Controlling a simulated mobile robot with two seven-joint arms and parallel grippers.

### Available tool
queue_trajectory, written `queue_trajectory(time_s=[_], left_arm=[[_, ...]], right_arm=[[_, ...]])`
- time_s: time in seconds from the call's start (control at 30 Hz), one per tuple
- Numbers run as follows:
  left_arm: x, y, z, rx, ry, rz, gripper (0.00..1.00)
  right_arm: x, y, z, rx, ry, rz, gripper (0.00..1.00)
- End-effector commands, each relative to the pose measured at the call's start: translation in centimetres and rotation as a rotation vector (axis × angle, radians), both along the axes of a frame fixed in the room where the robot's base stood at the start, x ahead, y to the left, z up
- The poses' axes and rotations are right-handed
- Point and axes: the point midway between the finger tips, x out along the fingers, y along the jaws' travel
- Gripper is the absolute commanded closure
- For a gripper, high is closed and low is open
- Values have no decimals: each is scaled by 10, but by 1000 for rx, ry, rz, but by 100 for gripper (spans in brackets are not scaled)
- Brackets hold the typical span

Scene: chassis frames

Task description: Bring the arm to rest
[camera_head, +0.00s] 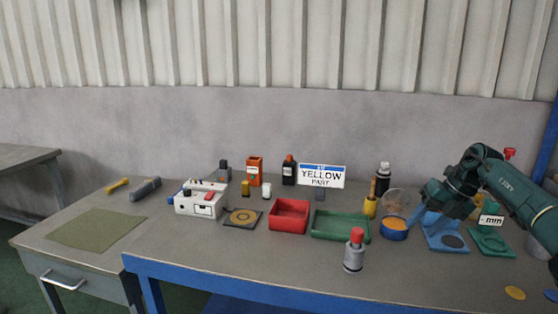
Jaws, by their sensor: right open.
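My right arm (515,190) comes in from the right edge, dark green, bent at a raised elbow. My right gripper (416,214) is open, its fingers pointing down and left. In the picture it lies between a clear round dish with an orange inside (394,228) and a blue stand (447,240). I cannot tell whether it touches either. I see nothing held in it. My left arm and gripper are not in view.
On the table (270,262) are a red tray (290,229), a green tray (340,238), a red-topped grey cylinder (354,256), a white box (198,205) and a "YELLOW PART" sign (322,176). A green mat (97,228) lies left. The front middle is mostly clear.

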Motion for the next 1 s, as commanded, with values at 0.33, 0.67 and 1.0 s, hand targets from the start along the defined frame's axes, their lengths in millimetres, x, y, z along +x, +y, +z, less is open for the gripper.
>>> queue_trajectory(time_s=[0.33,0.67,1.0], left_arm=[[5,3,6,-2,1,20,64],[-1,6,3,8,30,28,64],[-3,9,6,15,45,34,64]], right_arm=[[-27,205,-115,563,-91,58,52],[-108,310,-141,1213,-8,-397,52],[-203,269,-186,1541,286,-1301,52]])
